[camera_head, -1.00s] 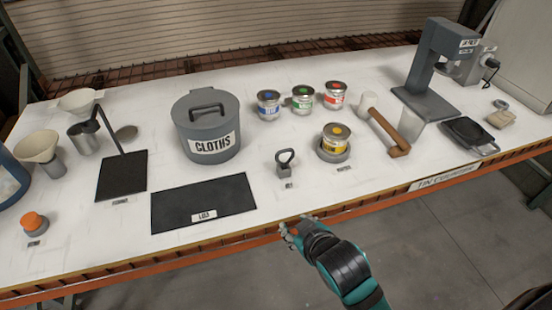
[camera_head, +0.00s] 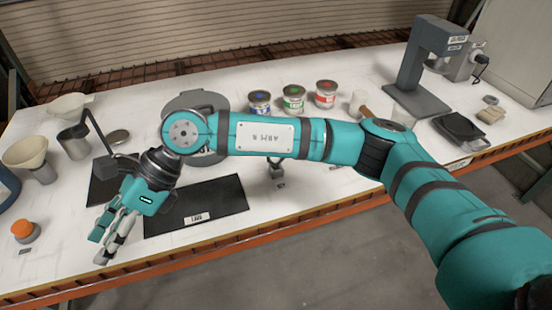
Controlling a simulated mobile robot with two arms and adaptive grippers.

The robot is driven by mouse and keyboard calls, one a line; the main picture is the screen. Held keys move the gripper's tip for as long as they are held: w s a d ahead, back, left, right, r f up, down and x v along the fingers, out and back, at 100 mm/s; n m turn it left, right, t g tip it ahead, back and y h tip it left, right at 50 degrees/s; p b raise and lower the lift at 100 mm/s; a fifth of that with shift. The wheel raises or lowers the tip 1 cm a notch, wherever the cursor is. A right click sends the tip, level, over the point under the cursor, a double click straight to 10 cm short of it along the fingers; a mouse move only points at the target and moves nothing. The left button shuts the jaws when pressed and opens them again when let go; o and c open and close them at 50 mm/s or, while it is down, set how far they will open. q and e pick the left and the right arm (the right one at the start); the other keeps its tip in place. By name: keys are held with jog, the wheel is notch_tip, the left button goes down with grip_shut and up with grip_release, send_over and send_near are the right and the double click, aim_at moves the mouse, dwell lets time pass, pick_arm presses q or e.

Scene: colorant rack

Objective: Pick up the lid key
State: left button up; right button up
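The lid key (camera_head: 277,170) is a small dark grey piece standing on the white counter, right of the black LIDS mat (camera_head: 225,190). My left gripper is not in view.
My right arm covers most of the cloths bin (camera_head: 195,100) and the yellow tin. The blue (camera_head: 259,103), green (camera_head: 293,100) and red (camera_head: 325,95) tins stand behind it. An orange-topped item (camera_head: 24,230) is left of my gripper. A grey stand (camera_head: 425,75) is at right.

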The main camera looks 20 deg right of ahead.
jog(key=w+d+f+n+t+h, duration=0.1)
jog(key=w+d+f+t+h, duration=0.15)
jog(key=w+d+h, duration=0.35)
jog(key=w+d+r+m+t+h, duration=0.1)
jog(key=w+d+r+h, duration=0.25)
jog(key=d, duration=0.35)
jog(key=w+d+r+t+h, duration=0.2)
jog(key=w+d, duration=0.3)
jog(key=d, duration=0.3)
jog(key=w+d+r+m+t+h, duration=0.1)
jog(key=w+d+r+h, duration=0.2)
jog(key=d, duration=0.4)
jog(key=shift+n, duration=0.3)
jog(key=p+x, duration=0.1)
jog(key=x, duration=0.3)
jog(key=p+x, duration=0.2)
jog(key=x, duration=0.2)
jog(key=w+p+x, duration=0.1)
jog(key=x, duration=0.3)
jog(key=shift+w+a+f, duration=0.15)
jog(key=shift+f, duration=0.15)
jog(key=p+x, duration=0.3)
jog(key=x, duration=0.1)
jog(key=shift+d+f+p, duration=0.25)
jog(key=shift+f+p, duration=0.1)
jog(key=shift+f, duration=0.3)
grip_shut()
